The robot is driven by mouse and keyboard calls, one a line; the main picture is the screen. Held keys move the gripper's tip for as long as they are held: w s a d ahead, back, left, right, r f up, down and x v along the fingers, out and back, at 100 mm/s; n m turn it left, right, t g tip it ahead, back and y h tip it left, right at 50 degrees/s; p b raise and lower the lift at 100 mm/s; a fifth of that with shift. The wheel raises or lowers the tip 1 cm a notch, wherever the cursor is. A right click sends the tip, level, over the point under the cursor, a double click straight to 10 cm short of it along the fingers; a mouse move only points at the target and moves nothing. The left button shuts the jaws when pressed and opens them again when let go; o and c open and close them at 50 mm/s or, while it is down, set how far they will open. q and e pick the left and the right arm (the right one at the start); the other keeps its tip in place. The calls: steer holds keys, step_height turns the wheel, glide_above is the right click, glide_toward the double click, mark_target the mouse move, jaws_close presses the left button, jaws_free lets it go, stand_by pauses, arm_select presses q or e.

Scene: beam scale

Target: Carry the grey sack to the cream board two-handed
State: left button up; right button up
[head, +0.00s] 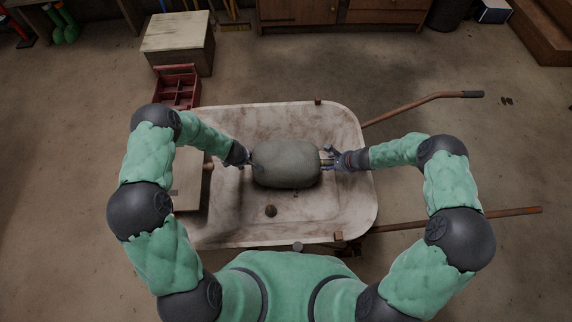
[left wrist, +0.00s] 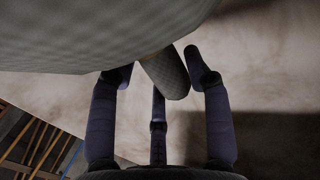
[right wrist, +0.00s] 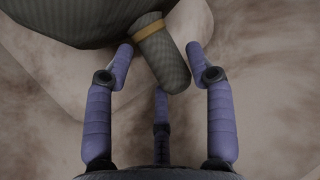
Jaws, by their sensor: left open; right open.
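The grey sack (head: 287,164) lies in the pale, stained wheelbarrow tray (head: 340,118). My left gripper (head: 245,159) is open at the sack's left end. In the left wrist view, a grey ear of the sack (left wrist: 165,75) sits between its spread fingers. My right gripper (head: 331,159) is open at the right end. In the right wrist view, an ear with an orange tie (right wrist: 160,62) lies between its fingers, with gaps at the sides. A cream board (head: 187,185), partly hidden by my left arm, is left of the sack at the tray's left side.
The wheelbarrow handles (head: 420,108) reach out to the right. A red toolbox (head: 177,88) and a wooden box (head: 178,38) stand at the back left. Floor at the right is mostly clear.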

arm_select(q)
steer(key=shift+w+f, duration=0.1)
steer(key=shift+f, duration=0.1)
arm_select(e)
steer(key=shift+w+a+f, duration=0.1)
steer(key=shift+f, duration=0.05)
arm_select(q)
steer(key=shift+c, duration=0.3)
arm_select(e)
steer(key=shift+c, duration=0.3)
arm_select(q)
jaws_close()
arm_select(e)
jaws_close()
arm_select(q)
steer(key=shift+w+a+r, duration=0.1)
steer(key=shift+w+r, duration=0.05)
steer(key=shift+w, duration=0.05)
arm_select(e)
steer(key=shift+w, duration=0.15)
arm_select(q)
steer(key=shift+r, duration=0.15)
arm_select(e)
steer(key=shift+r, duration=0.3)
